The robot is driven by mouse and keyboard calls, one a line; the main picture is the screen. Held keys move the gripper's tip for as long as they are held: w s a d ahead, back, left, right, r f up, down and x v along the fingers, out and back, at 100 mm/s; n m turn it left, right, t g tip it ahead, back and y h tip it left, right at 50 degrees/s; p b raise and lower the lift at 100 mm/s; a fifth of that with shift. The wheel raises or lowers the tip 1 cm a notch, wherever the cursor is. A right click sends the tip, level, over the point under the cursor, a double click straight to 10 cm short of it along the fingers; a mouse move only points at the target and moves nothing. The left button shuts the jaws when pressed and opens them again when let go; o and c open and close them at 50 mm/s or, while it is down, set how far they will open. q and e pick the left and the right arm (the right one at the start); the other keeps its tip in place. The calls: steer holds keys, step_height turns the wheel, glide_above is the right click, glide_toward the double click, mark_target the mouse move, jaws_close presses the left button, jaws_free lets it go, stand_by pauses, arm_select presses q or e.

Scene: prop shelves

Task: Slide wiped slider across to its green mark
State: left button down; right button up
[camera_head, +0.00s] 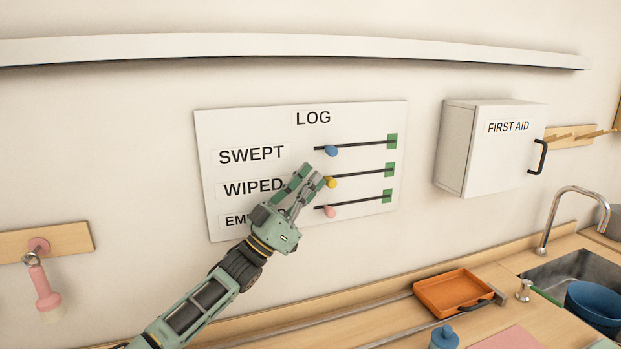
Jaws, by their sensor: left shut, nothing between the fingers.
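A white LOG board (240,125) hangs on the wall with three dark tracks, each with a green mark at its right end. The wiped slider is a yellow knob (331,182) near the left end of the middle track. Its green mark (389,169) is at the right end of that track. My left gripper (312,174) is shut and empty, with its fingertips just left of the yellow knob. I cannot tell whether they touch it. The gripper hides the left end of the middle track. My right gripper is not in view.
A blue knob (331,151) sits on the track above and a pink knob (329,211) on the one below, both near the left ends. A white first aid box (480,150) is to the right. A long shelf (300,47) runs above. An orange tray (455,291) is on the counter.

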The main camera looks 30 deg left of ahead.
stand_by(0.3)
arm_select(q)
steer(key=w+d+b, duration=0.3)
steer(key=w+d, duration=0.2)
steer(key=w, duration=0.1)
steer(key=shift+d, duration=0.15)
steer(key=shift+s, duration=0.1)
